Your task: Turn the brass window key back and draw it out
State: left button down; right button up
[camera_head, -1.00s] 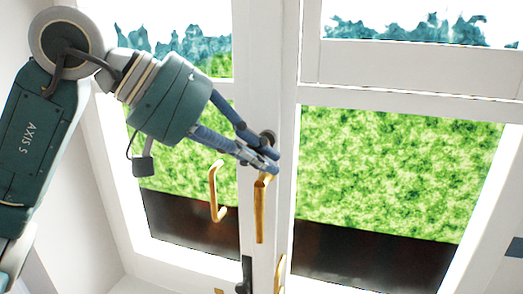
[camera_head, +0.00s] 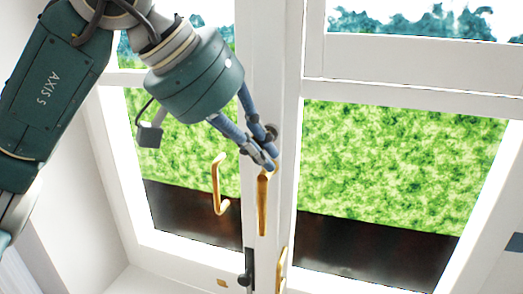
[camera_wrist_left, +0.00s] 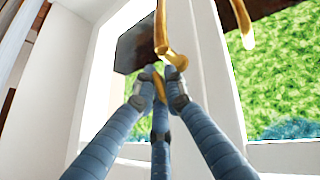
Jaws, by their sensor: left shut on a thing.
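My left gripper (camera_head: 269,163) reaches down from the upper left to the top end of a long brass window handle (camera_head: 262,205) on the white window frame. In the left wrist view its blue fingers (camera_wrist_left: 159,84) are closed around a small brass piece, the window key (camera_wrist_left: 159,90), which shows as a thin strip between the fingertips. The fingers hide most of it, and I cannot tell how far it sits in its hole. The handle's round neck (camera_wrist_left: 175,61) is just beyond the fingertips. My right gripper is in neither view.
A second brass handle (camera_head: 217,185) shows to the left, in front of the left pane. A dark latch (camera_head: 247,268) and another brass part (camera_head: 282,272) are lower on the frame. The right pane (camera_head: 390,170) has clear room before it.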

pick_arm(q)
jog(key=shift+a+m+t+y, duration=0.1)
jog(key=shift+m+t+y, duration=0.2)
jog(key=shift+y, duration=0.7)
jog(key=shift+a+t+y, duration=0.1)
jog(key=shift+t+y, duration=0.2)
jog(key=shift+y, duration=0.7)
jog(key=shift+s+a, duration=0.1)
jog(key=shift+s, duration=0.1)
jog(key=shift+s+a, duration=0.2)
jog(key=shift+s, duration=0.2)
jog(key=shift+s+a+b, duration=0.2)
jog(key=shift+s+b, duration=0.35)
jog(key=shift+s, duration=0.2)
jog(key=shift+s+a, duration=0.25)
jog(key=shift+s, duration=0.5)
jog(key=shift+s+a, duration=0.25)
jog(key=shift+s, duration=0.45)
